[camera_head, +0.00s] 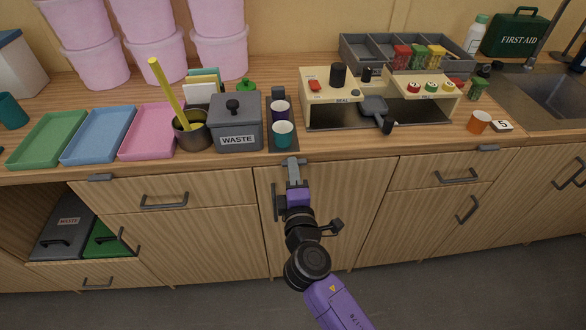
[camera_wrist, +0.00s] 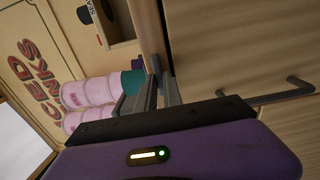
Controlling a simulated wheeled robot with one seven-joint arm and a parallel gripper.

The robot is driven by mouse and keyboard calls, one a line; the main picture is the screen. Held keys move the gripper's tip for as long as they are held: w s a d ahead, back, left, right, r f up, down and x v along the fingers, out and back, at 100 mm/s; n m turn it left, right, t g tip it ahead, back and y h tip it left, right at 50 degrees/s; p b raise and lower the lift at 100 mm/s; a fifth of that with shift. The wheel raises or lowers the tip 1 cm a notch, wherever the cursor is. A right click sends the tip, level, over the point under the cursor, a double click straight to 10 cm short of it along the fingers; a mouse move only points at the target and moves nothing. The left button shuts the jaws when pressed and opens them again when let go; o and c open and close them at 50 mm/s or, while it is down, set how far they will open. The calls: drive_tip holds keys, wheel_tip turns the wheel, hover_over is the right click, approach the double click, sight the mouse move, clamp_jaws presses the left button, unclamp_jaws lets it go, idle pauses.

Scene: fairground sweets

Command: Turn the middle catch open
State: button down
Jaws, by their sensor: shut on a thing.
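My gripper (camera_head: 293,166) is at the counter's front edge, above the middle cupboard door (camera_head: 345,215). It is shut on the middle catch, which is mostly hidden by the fingers in the head view. In the wrist view a small grey part of the middle catch (camera_wrist: 157,64) shows between the fingertips of my gripper (camera_wrist: 153,82). How far the catch is turned I cannot tell. Two similar grey catches sit at the counter edge, the left catch (camera_head: 100,177) and the right catch (camera_head: 488,147); both lie along the edge.
A dark door handle (camera_head: 275,202) stands just left of my gripper. On the counter behind are a teal cup (camera_head: 283,134), a grey waste bin (camera_head: 236,125) and a cream machine (camera_head: 315,90). Drawer handles (camera_head: 164,201) stick out at the left. The floor in front is clear.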

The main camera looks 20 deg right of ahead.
drive_tip(key=shift+a, duration=0.1)
drive_tip(key=c, duration=1.5)
unclamp_jaws()
drive_tip(key=shift+b+v, duration=0.6)
drive_tip(key=shift+v, duration=3.25)
drive_tip(key=s+a+m+y, duration=0.5)
drive_tip(key=s+y, duration=0.2)
drive_tip(key=s, duration=0.3)
drive_tip(key=s+d+m, duration=0.2)
drive_tip(key=s+m, duration=0.1)
drive_tip(key=s, duration=0.5)
drive_tip(key=s+d+r+m+g+h, duration=0.1)
drive_tip(key=s+d+m, duration=0.1)
drive_tip(key=s, duration=0.7)
drive_tip(key=s+d+m+g, duration=0.1)
drive_tip(key=s+m, duration=0.3)
drive_tip(key=s, duration=0.5)
drive_tip(key=shift+d+r+m, duration=0.2)
drive_tip(key=shift+d+m, duration=0.1)
drive_tip(key=shift+d, duration=0.45)
